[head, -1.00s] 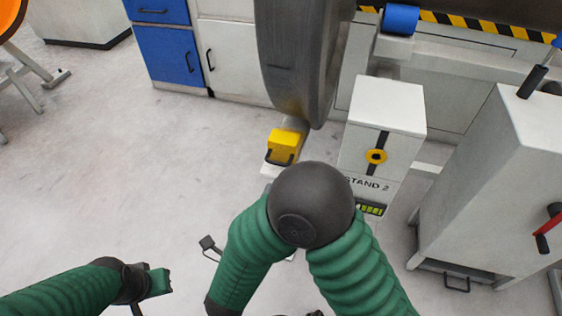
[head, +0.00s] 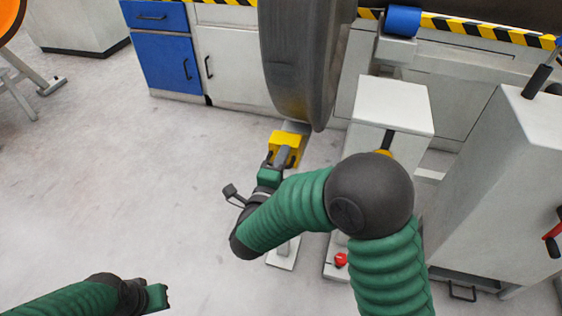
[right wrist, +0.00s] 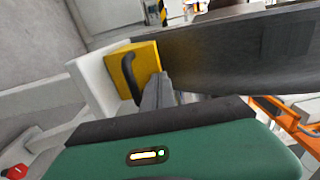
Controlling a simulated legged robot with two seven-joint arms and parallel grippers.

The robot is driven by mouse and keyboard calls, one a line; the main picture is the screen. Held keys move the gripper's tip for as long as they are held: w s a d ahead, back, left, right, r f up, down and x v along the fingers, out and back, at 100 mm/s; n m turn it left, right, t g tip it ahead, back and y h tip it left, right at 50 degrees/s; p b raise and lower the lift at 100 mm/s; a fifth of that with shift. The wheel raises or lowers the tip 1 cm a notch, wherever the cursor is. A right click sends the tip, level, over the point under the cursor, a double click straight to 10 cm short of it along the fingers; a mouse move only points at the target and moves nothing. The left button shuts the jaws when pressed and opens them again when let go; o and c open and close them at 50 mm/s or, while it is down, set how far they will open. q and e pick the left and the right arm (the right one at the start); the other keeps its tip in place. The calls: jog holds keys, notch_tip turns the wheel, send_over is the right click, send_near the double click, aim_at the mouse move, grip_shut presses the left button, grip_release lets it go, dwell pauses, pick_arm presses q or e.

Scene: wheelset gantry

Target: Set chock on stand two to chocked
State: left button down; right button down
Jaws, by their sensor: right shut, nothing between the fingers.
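The yellow chock (head: 287,146) sits on a pale rail just in front of the large dark wheel (head: 300,65). In the right wrist view the chock (right wrist: 138,72) has a black handle on its near face and stands close to the wheel's rim (right wrist: 230,60). My right gripper (head: 281,158) is shut and empty, its fingers at the chock's near side by the handle. I cannot tell whether they touch it. Stand two is the white cabinet (head: 392,105); my right arm hides its label. My left gripper (head: 157,297) is at the bottom left, away from everything; its jaws are unclear.
A red button (head: 341,260) shows low on the stand's base. A grey cabinet (head: 490,180) with a red-handled lever stands at the right. Blue drawers (head: 165,55) are at the back left. The floor (head: 130,180) at left is clear.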

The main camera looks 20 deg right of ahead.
aim_at(291, 138)
jog(key=shift+d, duration=0.1)
jog(key=x, duration=0.6)
jog(key=shift+w+d, duration=0.15)
jog(key=shift+r, duration=0.2)
